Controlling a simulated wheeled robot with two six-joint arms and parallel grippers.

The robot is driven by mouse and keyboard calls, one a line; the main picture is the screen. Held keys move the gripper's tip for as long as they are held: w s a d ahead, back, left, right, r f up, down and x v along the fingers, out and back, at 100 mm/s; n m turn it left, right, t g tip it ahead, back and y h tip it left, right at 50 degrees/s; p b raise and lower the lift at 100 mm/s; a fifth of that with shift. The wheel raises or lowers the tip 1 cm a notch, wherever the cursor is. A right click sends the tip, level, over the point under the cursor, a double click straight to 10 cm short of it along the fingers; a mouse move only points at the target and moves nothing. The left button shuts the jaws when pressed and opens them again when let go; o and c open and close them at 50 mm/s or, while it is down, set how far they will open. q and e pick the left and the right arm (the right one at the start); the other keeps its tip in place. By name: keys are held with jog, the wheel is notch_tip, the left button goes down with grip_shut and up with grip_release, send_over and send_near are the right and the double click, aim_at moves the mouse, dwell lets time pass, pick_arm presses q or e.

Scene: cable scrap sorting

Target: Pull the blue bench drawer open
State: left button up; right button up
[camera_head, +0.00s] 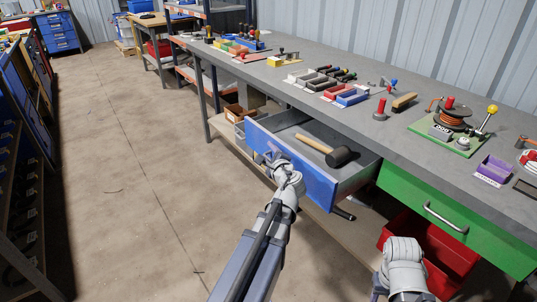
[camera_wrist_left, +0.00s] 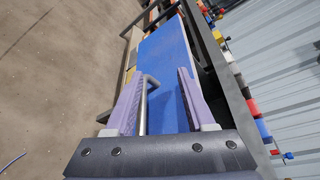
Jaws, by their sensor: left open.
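The blue bench drawer (camera_head: 300,172) is pulled out from under the bench, its inside in view. A mallet with a dark head and wooden handle (camera_head: 328,148) lies in it. My left gripper (camera_head: 268,158) is at the drawer's front face. In the left wrist view the blue front (camera_wrist_left: 168,55) fills the middle and the grey bar handle (camera_wrist_left: 147,95) lies between the two purple fingers of the gripper (camera_wrist_left: 162,78), nearer the left one. The fingers are apart. My right arm's wrist shows at the lower right; its gripper (camera_head: 379,288) is mostly out of sight.
The green drawer (camera_head: 462,222) to the right is shut, with a red bin (camera_head: 430,257) below it.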

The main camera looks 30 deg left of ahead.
notch_tip(320, 180, up, 6)
jog(key=p, duration=0.4)
jog(key=shift+p, duration=0.4)
